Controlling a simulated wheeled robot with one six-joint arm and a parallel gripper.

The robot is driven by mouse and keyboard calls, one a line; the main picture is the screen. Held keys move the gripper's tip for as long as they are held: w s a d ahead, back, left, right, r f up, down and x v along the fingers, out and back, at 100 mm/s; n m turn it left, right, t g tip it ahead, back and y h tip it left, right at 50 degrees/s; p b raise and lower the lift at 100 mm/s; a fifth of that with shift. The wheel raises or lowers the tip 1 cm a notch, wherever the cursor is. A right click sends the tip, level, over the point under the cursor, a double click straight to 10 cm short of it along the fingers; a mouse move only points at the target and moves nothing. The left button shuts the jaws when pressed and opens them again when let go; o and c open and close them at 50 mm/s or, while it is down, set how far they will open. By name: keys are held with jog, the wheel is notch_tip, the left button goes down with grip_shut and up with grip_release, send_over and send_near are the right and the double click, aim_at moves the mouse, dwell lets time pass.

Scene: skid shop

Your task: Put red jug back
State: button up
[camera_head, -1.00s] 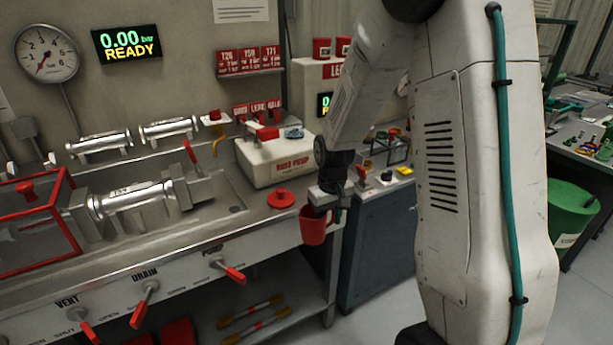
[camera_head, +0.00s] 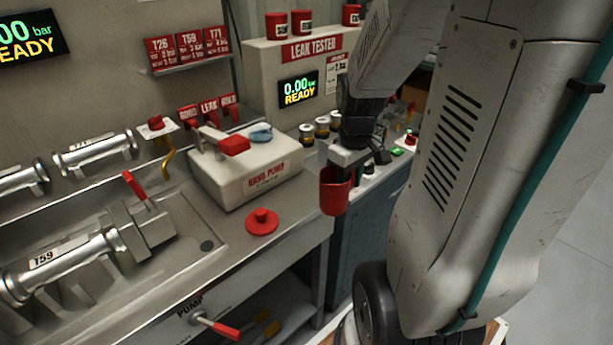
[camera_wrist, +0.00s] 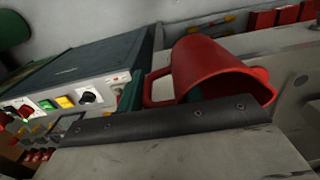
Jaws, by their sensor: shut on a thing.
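The red jug (camera_head: 335,191) hangs upright below my gripper (camera_head: 350,158), in front of the bench's right end in the head view. My gripper is shut on it. In the wrist view the red jug (camera_wrist: 212,72) shows its open mouth and its handle, which lies at the left by the dark finger edge. The exact grip on the jug is partly hidden. A red round lid with a knob (camera_head: 262,221) lies on the steel bench, left of the jug.
The white hand pump (camera_head: 245,170) stands on the bench behind the lid. The leak tester (camera_head: 290,60) stands behind, with red cans on top and small jars before it. A clamped T59 cylinder (camera_head: 75,260) lies at left. Bare bench top surrounds the lid.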

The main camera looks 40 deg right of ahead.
jog(key=w, duration=0.8)
jog(key=w+f, duration=0.1)
jog(key=w, duration=0.3)
jog(key=shift+w+d+f, duration=0.1)
jog(key=shift+w, duration=0.05)
jog(key=shift+f, duration=1.75)
jog(key=shift+f, duration=0.1)
jog(key=o, duration=1.2)
notch_tip(320, 180, up, 12)
jog(key=s+a+r, duration=0.7)
jog(key=s+a, duration=0.3)
jog(key=a, duration=0.3)
jog(key=shift+t, duration=0.6)
jog(key=s+a, duration=0.2)
jog(key=s, duration=0.1)
jog(key=s+a, duration=0.2)
jog(key=s, duration=0.2)
jog(key=s+a, duration=0.1)
jog(key=s, duration=0.3)
jog(key=shift+a+f, duration=0.3)
jog(key=shift+a, duration=0.1)
